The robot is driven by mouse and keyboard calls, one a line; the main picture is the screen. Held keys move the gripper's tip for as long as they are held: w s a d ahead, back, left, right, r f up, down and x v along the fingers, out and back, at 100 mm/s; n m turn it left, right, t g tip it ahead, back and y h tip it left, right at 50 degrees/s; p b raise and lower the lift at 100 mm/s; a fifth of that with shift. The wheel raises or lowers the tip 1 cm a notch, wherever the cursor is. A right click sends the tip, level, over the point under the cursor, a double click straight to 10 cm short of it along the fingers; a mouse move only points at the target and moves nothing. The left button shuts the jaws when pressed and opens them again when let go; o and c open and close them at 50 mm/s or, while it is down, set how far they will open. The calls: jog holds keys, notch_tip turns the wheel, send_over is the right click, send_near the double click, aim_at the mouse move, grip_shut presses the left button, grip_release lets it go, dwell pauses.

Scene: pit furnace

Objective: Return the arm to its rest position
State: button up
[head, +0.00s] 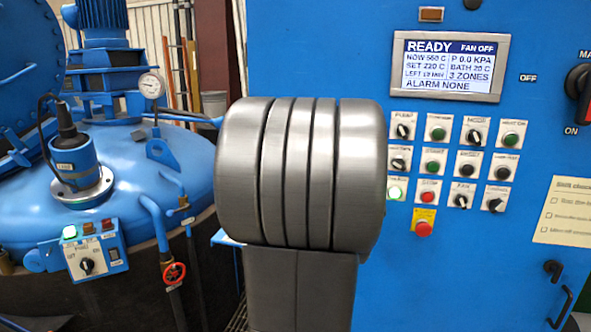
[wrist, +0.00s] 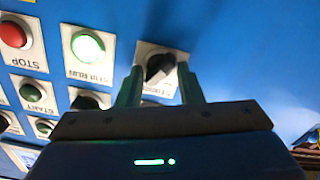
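My gripper (wrist: 160,82) shows in the wrist view with its two fingers apart. A black knob (wrist: 158,67) on a white label plate shows between and beyond the fingertips; I cannot tell whether they touch it. A lit green button (wrist: 88,46) is to its left, and the red stop button (wrist: 14,35) is at the far left. My grey arm (head: 300,175) fills the middle of the head view and hides my gripper and part of the blue panel. The lit green button also shows at the arm's right edge in the head view (head: 395,191).
The blue control cabinet (head: 480,270) stands close behind my arm. Its display (head: 451,66) reads READY, FAN OFF, ALARM NONE. A red emergency button (head: 423,229) is below the switches. At left are the blue furnace lid (head: 125,195), a gauge (head: 151,86) and a red valve wheel (head: 173,273).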

jog(key=shift+n+p, duration=1)
jog(key=shift+p, duration=0.05)
jog(key=shift+a, duration=0.1)
